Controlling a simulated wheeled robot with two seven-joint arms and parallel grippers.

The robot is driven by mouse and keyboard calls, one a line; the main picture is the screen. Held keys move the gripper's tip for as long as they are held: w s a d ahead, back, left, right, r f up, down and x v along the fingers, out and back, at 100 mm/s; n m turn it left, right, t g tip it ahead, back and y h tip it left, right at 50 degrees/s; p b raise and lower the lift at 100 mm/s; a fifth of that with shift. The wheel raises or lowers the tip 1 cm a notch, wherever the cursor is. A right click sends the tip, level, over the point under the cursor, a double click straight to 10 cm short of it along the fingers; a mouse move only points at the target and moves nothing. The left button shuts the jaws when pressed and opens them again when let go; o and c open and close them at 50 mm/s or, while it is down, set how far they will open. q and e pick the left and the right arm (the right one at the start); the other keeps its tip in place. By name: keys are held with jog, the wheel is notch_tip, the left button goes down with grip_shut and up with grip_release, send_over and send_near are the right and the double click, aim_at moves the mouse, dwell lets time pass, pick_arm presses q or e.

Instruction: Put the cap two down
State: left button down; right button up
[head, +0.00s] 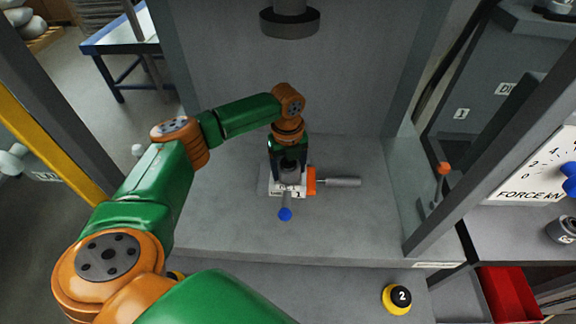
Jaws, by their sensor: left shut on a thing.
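My left gripper (290,166) points down in the middle of the press bay. It is shut on a small dark grey round piece, which I take to be cap two (291,164); its number cannot be read here. The piece is right above or at a small fixture (277,190) on the grey floor plate. The fixture has a white label, an orange part (311,181), a grey rod to the right and a blue knob (285,214) in front. Whether the piece touches the fixture cannot be told. My right gripper is not in view.
A dark round press ram (289,22) hangs above the fixture at the back. A grey post stands on the right, near an orange-tipped lever (442,169). The plate around the fixture is clear.

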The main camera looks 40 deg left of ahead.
pick_arm(q)
grip_release()
jog(key=shift+s+d+f+g, duration=0.15)
jog(key=shift+s+f, duration=0.15)
jog(key=shift+f, duration=0.2)
jog(key=shift+s+d+f+g, duration=0.15)
jog(key=shift+s+f, duration=0.15)
jog(key=shift+f, duration=0.15)
jog(key=r, duration=0.1)
jog(key=w+r, duration=0.1)
jog(key=r, duration=0.2)
jog(key=shift+w+a+b, duration=0.3)
jog(key=shift+w+a, duration=0.1)
jog(key=r, duration=0.2)
jog(key=s+r, duration=0.1)
jog(key=r, duration=0.2)
jog(key=shift+d, duration=0.15)
jog(key=shift+w+f, duration=0.15)
jog(key=shift+w, duration=0.15)
jog(key=shift+s, duration=0.1)
